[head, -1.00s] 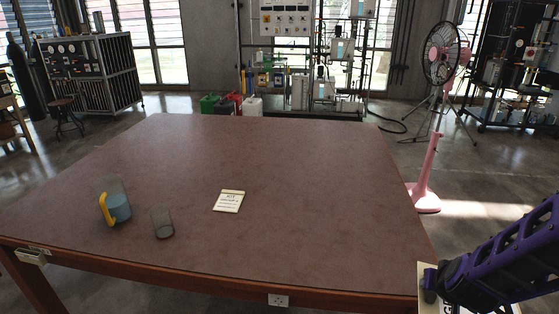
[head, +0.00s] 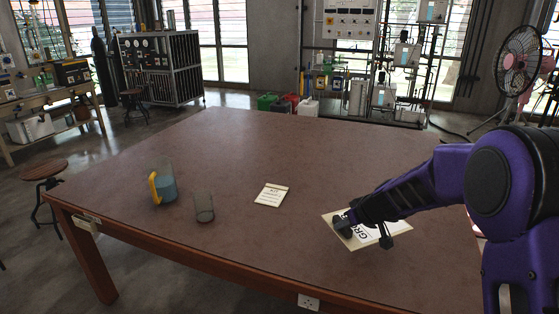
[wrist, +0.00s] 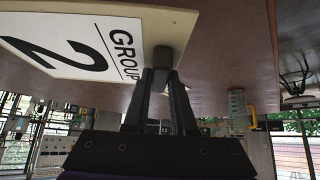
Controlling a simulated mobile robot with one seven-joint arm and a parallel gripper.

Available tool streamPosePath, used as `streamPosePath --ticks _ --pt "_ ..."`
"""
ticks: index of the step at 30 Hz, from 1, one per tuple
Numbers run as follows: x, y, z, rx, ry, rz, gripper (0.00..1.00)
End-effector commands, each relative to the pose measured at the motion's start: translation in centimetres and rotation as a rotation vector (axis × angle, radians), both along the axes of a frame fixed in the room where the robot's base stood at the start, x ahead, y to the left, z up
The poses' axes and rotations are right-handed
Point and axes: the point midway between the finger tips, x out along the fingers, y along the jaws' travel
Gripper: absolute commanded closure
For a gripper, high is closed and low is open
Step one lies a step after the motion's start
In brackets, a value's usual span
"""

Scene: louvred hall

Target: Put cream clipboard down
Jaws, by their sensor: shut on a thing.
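The cream clipboard (head: 372,238) carries a white sheet lettered "GROUP 2", which reads clearly in the wrist view (wrist: 70,35). My gripper (head: 345,221) is shut on one edge of it, and the dark fingers (wrist: 165,62) pinch that edge in the wrist view. The clipboard is over the right part of the brown table (head: 220,150), looking roughly flat. I cannot tell whether it touches the top. My gripper and arm hide part of it in the head view.
A small cream card (head: 271,195) lies mid-table. Left of it stand a clear glass (head: 204,207) and a jug with a yellow handle (head: 163,184). The back of the table is clear. A pink fan (head: 518,62) stands beyond its right side.

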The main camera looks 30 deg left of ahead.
Motion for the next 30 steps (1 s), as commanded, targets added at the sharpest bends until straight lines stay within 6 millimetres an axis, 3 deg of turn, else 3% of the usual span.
streamPosePath --ticks 4,12,22,30 --pt "-0.2 1.7 -0.6 -0.002 -0.001 0.044 1.00" --pt "-0.3 1.8 -5.4 -0.001 0.003 0.046 1.00" --pt "-0.3 1.8 -9.3 -0.001 0.002 0.045 1.00" --pt "-0.2 1.8 -10.0 -0.001 -0.002 0.047 1.00"
